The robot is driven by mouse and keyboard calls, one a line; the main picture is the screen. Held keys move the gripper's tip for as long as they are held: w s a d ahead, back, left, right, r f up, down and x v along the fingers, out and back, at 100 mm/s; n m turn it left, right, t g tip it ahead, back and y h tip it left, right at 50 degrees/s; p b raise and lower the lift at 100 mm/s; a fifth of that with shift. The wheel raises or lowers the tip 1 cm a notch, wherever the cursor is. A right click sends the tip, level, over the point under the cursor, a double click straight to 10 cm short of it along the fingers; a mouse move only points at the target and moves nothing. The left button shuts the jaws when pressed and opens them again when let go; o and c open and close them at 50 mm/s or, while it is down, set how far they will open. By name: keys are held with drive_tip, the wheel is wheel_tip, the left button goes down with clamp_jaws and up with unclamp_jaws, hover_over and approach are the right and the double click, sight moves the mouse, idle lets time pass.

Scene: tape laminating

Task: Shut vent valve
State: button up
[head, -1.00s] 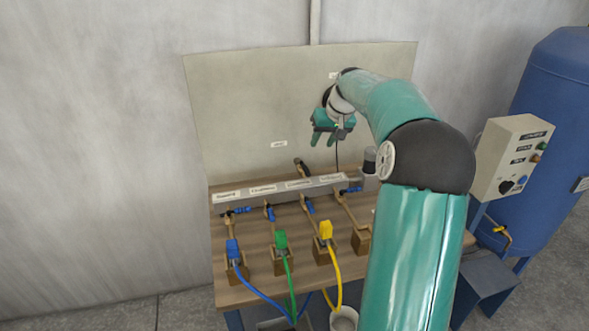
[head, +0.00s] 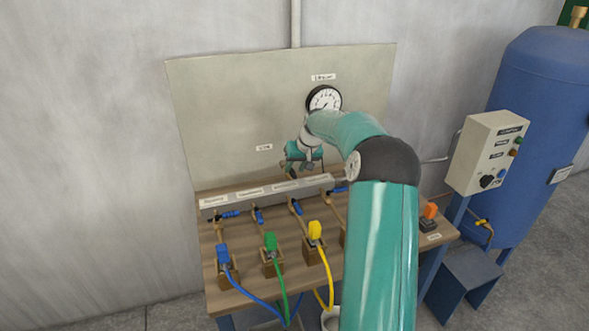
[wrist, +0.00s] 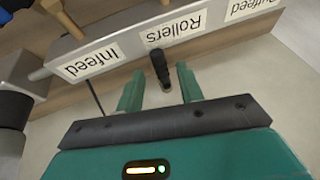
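The vent valve seems to be the small black lever (wrist: 160,68) on the back of the grey manifold (head: 262,193), below a small, barely legible label (head: 264,147) on the back panel. In the wrist view the lever stands out from the manifold, near the upside-down Rollers label. My gripper (wrist: 158,84) is open, with its two green fingers apart on either side of the lever's tip, and I see no contact. In the head view my gripper (head: 301,168) is just behind the manifold, in front of the panel, and the lever is hidden or too small to tell.
Blue-handled valves (head: 296,207) line the manifold's front. Blue (head: 223,254), green (head: 270,242) and yellow (head: 315,231) connectors with hoses stand on the wooden table. A gauge (head: 323,98) is on the panel. A control box (head: 486,152) and blue tank (head: 540,110) are at the right.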

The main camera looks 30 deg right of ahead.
drive_tip(key=shift+w+a+f, duration=0.1)
drive_tip(key=shift+w+f, duration=0.15)
drive_tip(key=shift+f, duration=0.3)
drive_tip(key=shift+c, duration=0.3)
clamp_jaws()
